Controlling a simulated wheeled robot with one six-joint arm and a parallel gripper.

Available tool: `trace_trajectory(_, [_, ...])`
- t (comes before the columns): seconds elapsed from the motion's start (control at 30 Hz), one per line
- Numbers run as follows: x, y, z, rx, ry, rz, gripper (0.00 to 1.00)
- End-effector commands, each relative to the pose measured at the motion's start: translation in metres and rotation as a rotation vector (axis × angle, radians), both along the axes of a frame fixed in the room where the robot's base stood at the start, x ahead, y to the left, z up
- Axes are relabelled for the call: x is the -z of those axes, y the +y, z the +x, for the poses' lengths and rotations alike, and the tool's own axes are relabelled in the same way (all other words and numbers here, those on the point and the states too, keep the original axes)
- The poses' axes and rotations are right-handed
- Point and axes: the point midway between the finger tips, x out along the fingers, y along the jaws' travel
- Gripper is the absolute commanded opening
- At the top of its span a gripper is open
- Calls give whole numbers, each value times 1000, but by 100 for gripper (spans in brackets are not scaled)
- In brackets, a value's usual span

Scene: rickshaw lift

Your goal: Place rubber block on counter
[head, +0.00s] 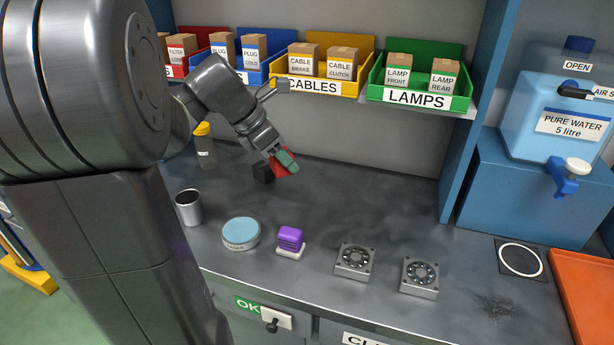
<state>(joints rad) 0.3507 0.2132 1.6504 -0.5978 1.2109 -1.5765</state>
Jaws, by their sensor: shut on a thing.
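My gripper (272,151) is above the back part of the dark grey counter (330,205), pointing down and to the right. It is shut on a small red and teal block (286,162), which looks like the rubber block. The block is tilted and partly hidden by the jaws. A small black block-like thing (262,173) shows just below and left of the jaws; I cannot tell whether it touches the gripper or the counter.
A metal cup (189,208), a blue round tin (240,234), a purple block on a white base (290,240) and two square metal fixtures (354,261) stand along the front. A yellow-capped bottle (205,150) stands behind. Labelled bins (415,97) overhang the back. The centre-right counter is clear.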

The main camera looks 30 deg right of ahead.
Motion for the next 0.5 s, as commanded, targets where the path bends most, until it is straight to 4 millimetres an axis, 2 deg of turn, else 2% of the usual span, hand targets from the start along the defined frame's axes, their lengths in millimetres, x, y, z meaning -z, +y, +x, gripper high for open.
trace_trajectory(0.2, [58,0,-1,0,8,3,25])
trace_trajectory(0.5, [126,0,-1,0,6,2,25])
